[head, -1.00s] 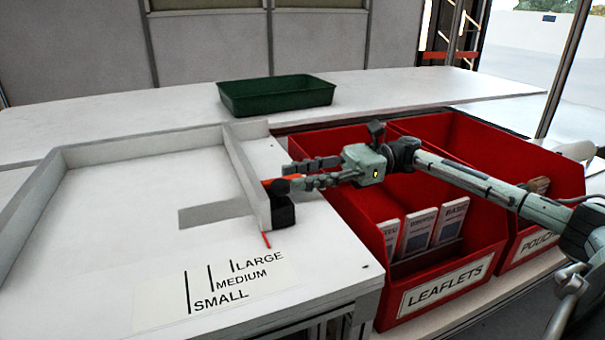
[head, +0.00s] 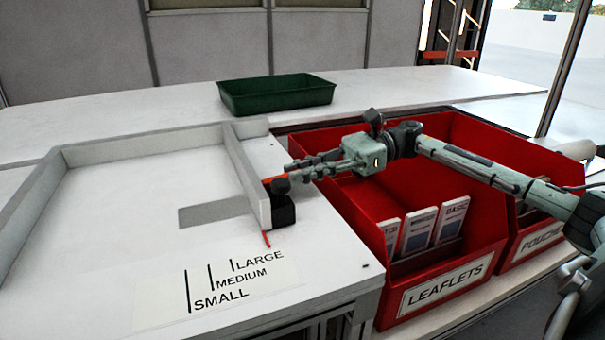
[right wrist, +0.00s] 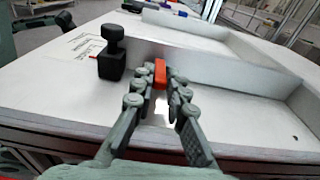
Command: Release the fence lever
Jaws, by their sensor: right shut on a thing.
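The fence lever (head: 275,179) is a short red-orange bar at the right side of the grey fence (head: 246,178), by a black block with a knob (head: 282,207). My right gripper (head: 292,171) reaches the lever from the right. In the right wrist view the lever (right wrist: 160,74) stands between the fingertips of my right gripper (right wrist: 161,80), which are shut on it. The black block (right wrist: 112,62) is left of the fingers there, apart from them. The fingers hide part of the lever. My left gripper is not in view.
A scale marked small, medium and large (head: 222,290) lies in front of the fence. Red bins of leaflets (head: 440,290) and pouches (head: 537,246) stand right, under my right arm. A green tray (head: 277,97) stands behind.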

